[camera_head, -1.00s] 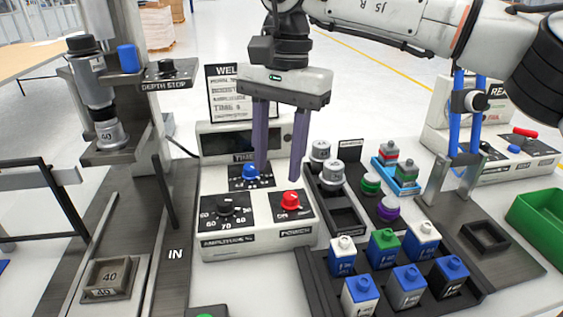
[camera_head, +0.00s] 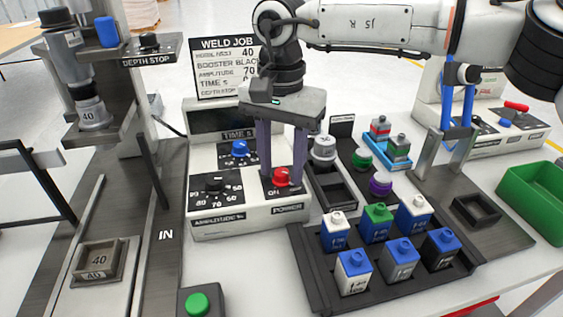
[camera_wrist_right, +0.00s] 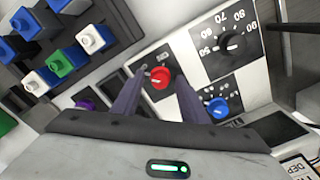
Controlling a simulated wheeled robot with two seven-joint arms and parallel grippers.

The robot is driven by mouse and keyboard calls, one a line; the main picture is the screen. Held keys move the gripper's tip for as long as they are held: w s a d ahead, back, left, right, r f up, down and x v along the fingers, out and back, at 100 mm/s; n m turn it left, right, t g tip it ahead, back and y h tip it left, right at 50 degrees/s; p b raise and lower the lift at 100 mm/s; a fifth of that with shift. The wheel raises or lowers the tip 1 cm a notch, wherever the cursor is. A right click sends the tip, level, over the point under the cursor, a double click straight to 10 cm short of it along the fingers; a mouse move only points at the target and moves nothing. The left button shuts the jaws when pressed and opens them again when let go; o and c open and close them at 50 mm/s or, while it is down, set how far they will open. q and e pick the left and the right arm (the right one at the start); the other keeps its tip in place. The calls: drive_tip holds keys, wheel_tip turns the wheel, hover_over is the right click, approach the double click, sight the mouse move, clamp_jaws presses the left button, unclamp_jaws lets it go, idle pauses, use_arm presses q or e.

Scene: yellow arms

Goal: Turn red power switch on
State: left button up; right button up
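The red power switch (camera_head: 281,177) is a round knob at the right of the white control box (camera_head: 240,220), above the POWER label, with ON lettering at its lower left. My right gripper (camera_head: 282,181) points down with its two purple fingers spread, one on each side of the knob. In the right wrist view the red knob (camera_wrist_right: 160,78) shows between the fingertips (camera_wrist_right: 160,86), with small gaps visible. Whether either finger touches it I cannot tell. My left gripper is not in view.
A blue time knob (camera_head: 239,149) and a black amplitude dial (camera_head: 214,186) sit left of the switch. A dark tray (camera_head: 310,265) of several bottles stands front right. A green button box (camera_head: 198,303) stands in front. A weld job sign (camera_head: 222,70) stands behind.

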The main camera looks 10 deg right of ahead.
drive_tip(key=shift+c, duration=0.2)
clamp_jaws()
drive_tip(key=shift+m, duration=0.3)
drive_tip(key=m, duration=0.3)
drive_tip(key=shift+m, duration=0.3)
drive_tip(key=m, duration=0.9)
drive_tip(key=shift+m, duration=2.3)
